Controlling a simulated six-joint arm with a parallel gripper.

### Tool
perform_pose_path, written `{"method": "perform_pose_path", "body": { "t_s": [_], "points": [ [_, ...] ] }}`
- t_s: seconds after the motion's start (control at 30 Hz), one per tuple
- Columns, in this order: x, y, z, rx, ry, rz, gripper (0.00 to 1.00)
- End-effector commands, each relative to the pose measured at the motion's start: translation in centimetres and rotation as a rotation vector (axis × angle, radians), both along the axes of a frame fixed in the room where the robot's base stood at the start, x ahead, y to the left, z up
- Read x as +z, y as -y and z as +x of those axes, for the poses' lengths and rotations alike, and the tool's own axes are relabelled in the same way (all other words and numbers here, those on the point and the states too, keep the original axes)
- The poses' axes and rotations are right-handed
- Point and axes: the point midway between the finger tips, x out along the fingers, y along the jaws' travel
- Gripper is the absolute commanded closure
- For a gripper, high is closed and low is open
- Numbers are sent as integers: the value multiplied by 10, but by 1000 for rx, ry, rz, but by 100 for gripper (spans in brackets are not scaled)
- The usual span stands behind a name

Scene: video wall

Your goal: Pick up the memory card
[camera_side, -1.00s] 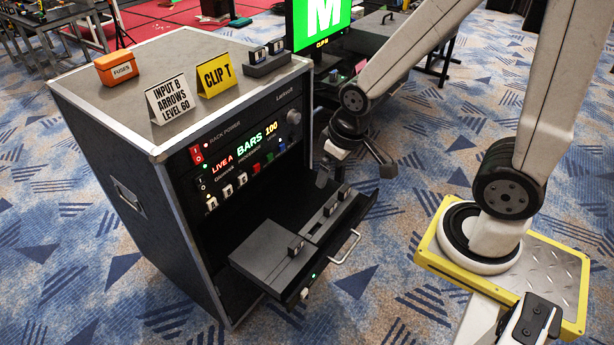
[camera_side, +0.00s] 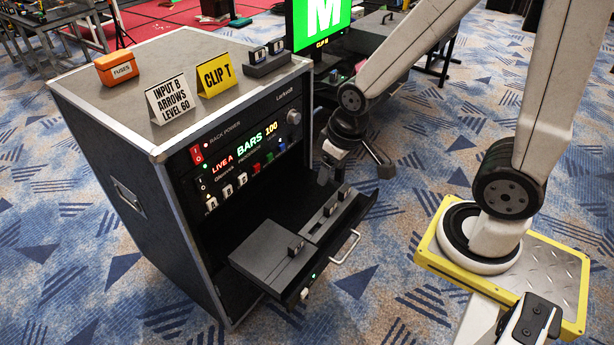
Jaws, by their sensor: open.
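Small dark cards with pale labels, which look like memory cards, stand in the open drawer. One card (camera_side: 296,246) is in the flat grey box (camera_side: 265,250). Two more, a nearer card (camera_side: 330,207) and a farther card (camera_side: 344,192), stand in the long grey holder beside it. I cannot tell which card the task means. My gripper (camera_side: 326,176) is open and empty, pointing down above the back of the drawer, apart from the farther card. Its fingertips are small and dark against the drawer.
The drawer (camera_side: 345,248) sticks out of the rack case (camera_side: 125,185). On the case top stand an orange fuses box (camera_side: 118,68), a white sign (camera_side: 171,99), a yellow sign (camera_side: 216,75) and another card holder (camera_side: 268,65). A monitor (camera_side: 320,22) stands behind.

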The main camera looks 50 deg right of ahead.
Motion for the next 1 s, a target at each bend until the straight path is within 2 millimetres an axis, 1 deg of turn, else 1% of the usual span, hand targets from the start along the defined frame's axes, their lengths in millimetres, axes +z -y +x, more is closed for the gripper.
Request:
{"method": "perform_pose_path", "body": {
  "t_s": [0.23, 0.47, 0.77, 1.0],
  "points": [
    [-16, 1, 14, -139, -53, 58, 26],
    [-45, 2, 36, -373, -135, 148, 26],
    [-94, 6, 61, -700, -245, 261, 26],
    [-139, 9, 77, -964, -330, 340, 26]
  ]
}}
